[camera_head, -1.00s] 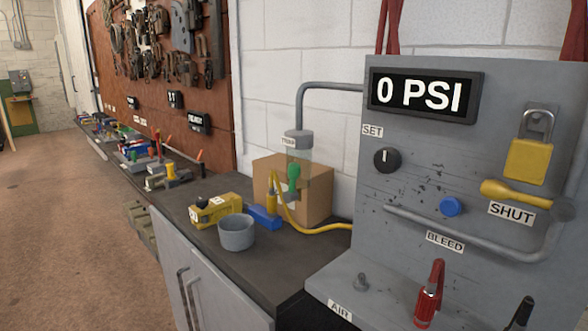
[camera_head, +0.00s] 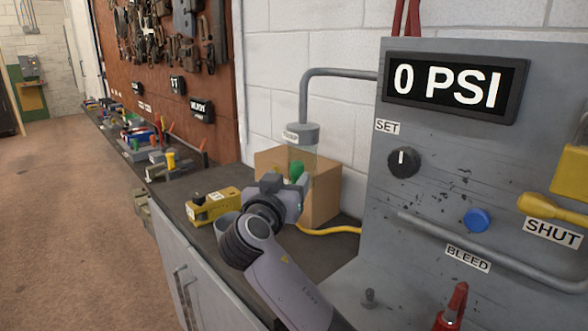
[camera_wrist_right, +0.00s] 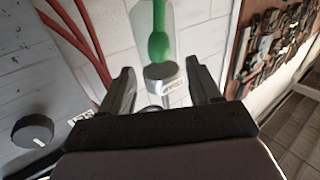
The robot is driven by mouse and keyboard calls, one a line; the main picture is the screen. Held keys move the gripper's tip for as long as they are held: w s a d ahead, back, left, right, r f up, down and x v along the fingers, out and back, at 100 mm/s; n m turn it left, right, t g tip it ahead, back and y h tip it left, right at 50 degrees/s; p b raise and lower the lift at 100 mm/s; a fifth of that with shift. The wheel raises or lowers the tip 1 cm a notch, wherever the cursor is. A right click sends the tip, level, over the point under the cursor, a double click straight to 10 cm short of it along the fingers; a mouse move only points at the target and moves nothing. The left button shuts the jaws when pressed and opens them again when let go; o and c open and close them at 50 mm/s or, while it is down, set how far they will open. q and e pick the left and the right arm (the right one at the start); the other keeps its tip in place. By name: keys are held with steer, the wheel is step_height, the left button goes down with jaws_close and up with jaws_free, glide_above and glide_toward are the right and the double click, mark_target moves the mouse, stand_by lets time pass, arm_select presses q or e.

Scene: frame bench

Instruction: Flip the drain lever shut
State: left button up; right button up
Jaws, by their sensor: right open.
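A green lever (camera_head: 297,169) shows at the clear bowl under a grey labelled cap (camera_head: 302,134), in front of a cardboard box; my right gripper (camera_head: 291,187) hides its lower part. In the right wrist view the green lever (camera_wrist_right: 159,38) stands upright in the picture, over the clear bowl, with the cap (camera_wrist_right: 164,78) below it. My right gripper (camera_wrist_right: 158,88) is open, its fingers left and right of the cap in that picture, with nothing between them that I can see held. I cannot tell how far it is from the lever. My left gripper is not in view.
The grey panel (camera_head: 440,190) at right carries a black knob (camera_head: 404,162), a blue button (camera_head: 477,220) and a yellow handle (camera_head: 545,208) by SHUT.

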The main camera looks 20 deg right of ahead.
mark_target(294, 170)
steer(key=shift+p+x, duration=0.55)
steer(key=shift+x, duration=2.05)
